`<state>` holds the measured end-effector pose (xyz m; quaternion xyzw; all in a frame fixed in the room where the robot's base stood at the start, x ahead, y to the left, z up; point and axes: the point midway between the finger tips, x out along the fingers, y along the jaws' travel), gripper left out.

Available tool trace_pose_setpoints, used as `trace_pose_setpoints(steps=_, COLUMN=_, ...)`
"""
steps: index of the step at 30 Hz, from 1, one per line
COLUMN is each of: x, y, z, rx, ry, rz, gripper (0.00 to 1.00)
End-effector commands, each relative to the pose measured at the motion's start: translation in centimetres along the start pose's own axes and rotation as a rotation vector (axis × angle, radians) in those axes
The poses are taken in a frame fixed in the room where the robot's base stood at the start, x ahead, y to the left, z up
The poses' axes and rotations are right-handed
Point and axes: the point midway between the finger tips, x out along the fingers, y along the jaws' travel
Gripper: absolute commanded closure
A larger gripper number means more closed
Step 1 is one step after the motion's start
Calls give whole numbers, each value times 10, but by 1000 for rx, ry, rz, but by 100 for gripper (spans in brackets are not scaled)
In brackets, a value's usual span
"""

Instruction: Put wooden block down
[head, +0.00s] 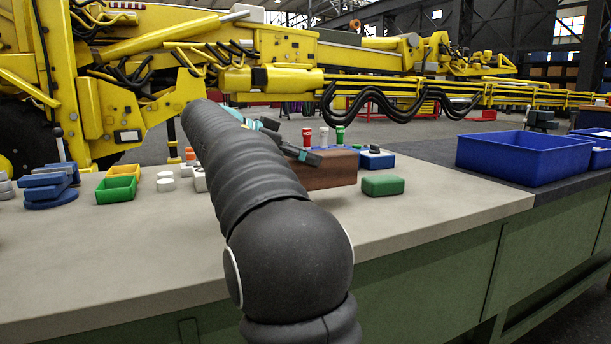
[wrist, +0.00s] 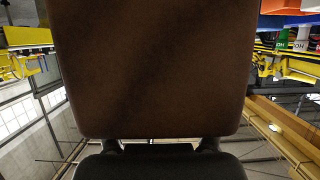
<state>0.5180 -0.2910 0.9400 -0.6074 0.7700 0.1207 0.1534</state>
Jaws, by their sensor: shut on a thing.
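The wooden block (head: 330,170) is brown and box-shaped. In the head view it is over the light worktop, partly hidden behind my arm. My gripper (head: 290,140) is shut on it, with dark fingers at its left and upper side. In the wrist view the wooden block (wrist: 150,70) fills most of the picture, close in front of the gripper (wrist: 158,145). Whether its underside touches the worktop cannot be told.
A green block (head: 383,185) lies just right on the worktop (head: 440,215). Green and yellow bins (head: 117,188) and blue parts (head: 50,187) are left. A blue tray (head: 520,158) is right. The front worktop is clear.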

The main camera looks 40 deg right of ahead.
Motion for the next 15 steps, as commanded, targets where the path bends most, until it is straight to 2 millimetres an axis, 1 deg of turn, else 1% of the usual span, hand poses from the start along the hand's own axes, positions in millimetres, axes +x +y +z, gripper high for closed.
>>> trace_pose_setpoints(steps=4, x=7, y=-2, z=2, rx=1, ry=1, rz=0, gripper=93)
trace_pose_setpoints(steps=12, x=19, y=-2, z=33, rx=-1, ry=1, rz=0, gripper=93)
trace_pose_setpoints(steps=15, x=21, y=-2, z=37, rx=1, ry=1, rz=0, gripper=93)
